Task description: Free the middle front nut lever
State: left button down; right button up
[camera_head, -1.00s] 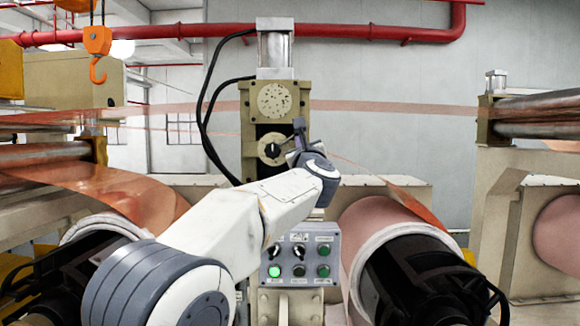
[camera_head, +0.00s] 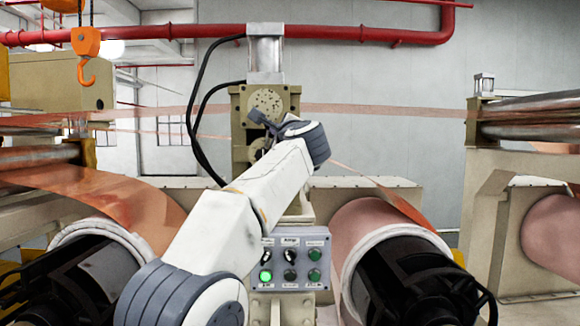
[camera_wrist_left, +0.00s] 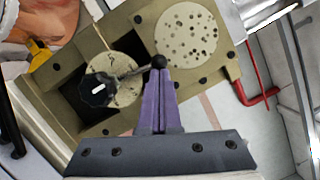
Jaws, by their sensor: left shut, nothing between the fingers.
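The beige machine block (camera_head: 238,105) stands in the middle of the head view, with an upper speckled disc (camera_head: 266,102). In the left wrist view, a lower round plate (camera_wrist_left: 125,92) carries a black knob (camera_wrist_left: 97,90) with a white mark. A short grey lever (camera_wrist_left: 134,71) runs from there to a black ball end (camera_wrist_left: 158,62). My left gripper (camera_wrist_left: 159,72) is shut, its purple fingertips right at the ball end; contact cannot be told. In the head view my left gripper (camera_head: 262,119) partly covers the lower plate. My right gripper is out of view.
A control box (camera_head: 291,262) with knobs and a lit green button stands below. Copper rolls (camera_head: 375,222) flank it on both sides. Copper foil (camera_head: 385,110) crosses behind the arm. An orange hook (camera_head: 86,60) hangs at upper left.

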pick_arm(q)
jog(key=shift+a+r, duration=0.1)
jog(key=shift+a, duration=0.35)
dwell(0.4)
jog(key=d+f+b+v, duration=0.1)
jog(key=d+b+v, duration=0.1)
jog(key=b+v, duration=0.7)
jog(key=v, duration=0.3)
jog(key=shift+d, duration=0.45)
jog(key=shift+s+f, duration=0.1)
